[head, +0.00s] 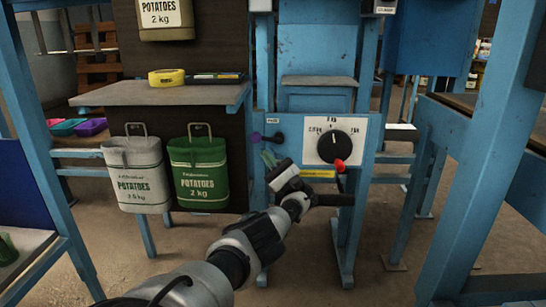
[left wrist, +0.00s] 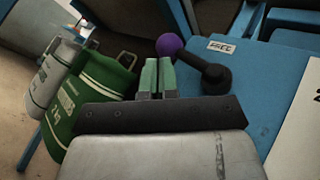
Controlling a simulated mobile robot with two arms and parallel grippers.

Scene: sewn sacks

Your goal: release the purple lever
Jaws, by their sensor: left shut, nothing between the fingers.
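The purple lever (head: 257,137) has a round purple knob on a black arm and pivot, mounted on the blue panel left of the dial. In the left wrist view its purple knob (left wrist: 170,46) lies just beyond my fingertips, with the black arm running right and down to the pivot. A small label above it reads "FREE" in that view. My left gripper (head: 268,158) is below the lever, its green-tipped fingers shut and empty. The fingers also show in the left wrist view (left wrist: 157,78), seemingly apart from the knob. My right gripper is not in view.
A white dial plate (head: 356,131) with a black knob and red pointer tip sits right of the lever. Green (head: 200,168) and white (head: 137,172) potato sacks hang on the left. A shelf (head: 165,94) with yellow tape is above them.

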